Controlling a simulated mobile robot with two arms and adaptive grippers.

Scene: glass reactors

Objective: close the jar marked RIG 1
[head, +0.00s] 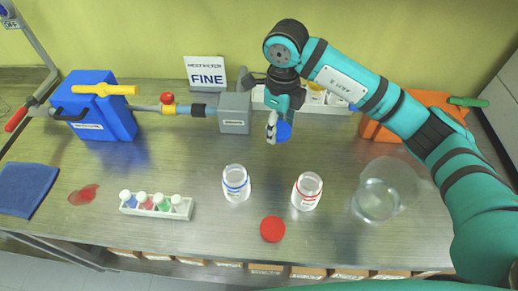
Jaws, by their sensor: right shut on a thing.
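Two open white jars stand on the table: a jar with a blue ring (235,184) left of centre and a jar with a red ring (307,191) to its right. Their labels are too small to read, so I cannot tell which is RIG 1. My right gripper (275,126) is shut on a blue lid (284,131), held tilted above the table, behind and between the two jars. A red lid (272,229) lies flat in front, between the jars. My left gripper is not in view.
A glass beaker (378,195) stands right of the jars. A rack of small vials (156,206) is at the left, near a red spill (83,195) and blue cloth (27,188). A blue box (102,110), grey block (235,112) and FINE sign (206,75) stand behind.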

